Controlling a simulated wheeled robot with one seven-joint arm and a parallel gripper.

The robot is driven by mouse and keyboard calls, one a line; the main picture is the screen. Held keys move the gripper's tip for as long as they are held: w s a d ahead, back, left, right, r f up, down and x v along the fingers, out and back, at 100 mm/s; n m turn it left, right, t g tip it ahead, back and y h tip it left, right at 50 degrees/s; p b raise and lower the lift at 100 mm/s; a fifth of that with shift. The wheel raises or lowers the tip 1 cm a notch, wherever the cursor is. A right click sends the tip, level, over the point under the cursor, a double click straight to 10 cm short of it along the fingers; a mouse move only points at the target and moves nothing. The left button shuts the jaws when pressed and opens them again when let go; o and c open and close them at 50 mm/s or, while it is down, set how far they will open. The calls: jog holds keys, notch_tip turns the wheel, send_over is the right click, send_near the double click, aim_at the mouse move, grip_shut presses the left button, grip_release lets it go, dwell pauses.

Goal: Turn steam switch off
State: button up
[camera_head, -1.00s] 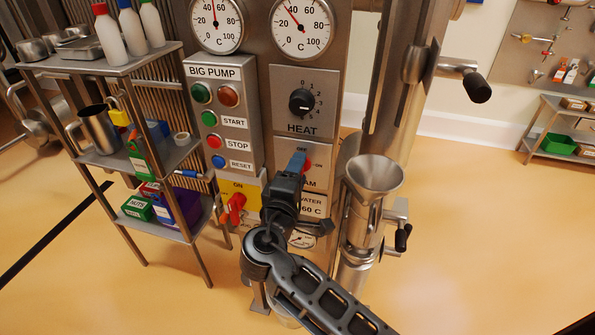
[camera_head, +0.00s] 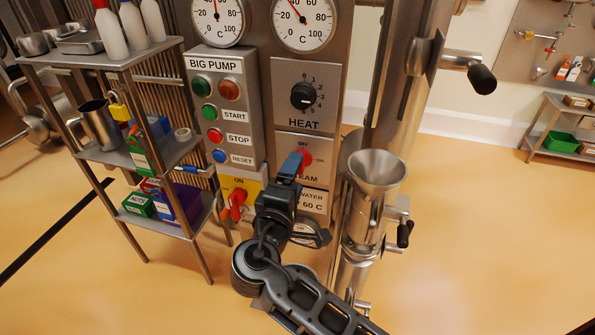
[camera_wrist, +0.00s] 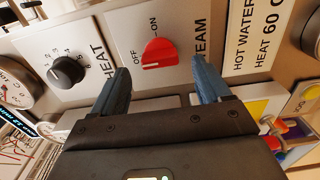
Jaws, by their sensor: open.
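The steam switch is a red knob (camera_head: 304,159) on a metal panel, with OFF marked above it and ON to its right. In the wrist view the red knob (camera_wrist: 160,52) lies beyond and between my two blue fingertips, with OFF and ON printed beside it. My gripper (camera_head: 291,164) is just left of the knob in the head view and partly covers the STEAM label. In the wrist view my gripper (camera_wrist: 160,78) is open, with nothing between its fingers and no visible contact with the knob.
The black HEAT knob (camera_head: 303,96) sits above the steam panel. The BIG PUMP box (camera_head: 229,110) is to the left, with a red switch (camera_head: 235,203) on yellow below it. A steel funnel (camera_head: 376,174) stands close on the right. A shelf rack (camera_head: 133,163) is at left.

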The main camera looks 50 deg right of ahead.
jog(key=shift+b+v, duration=0.3)
jog(key=shift+v, duration=1.85)
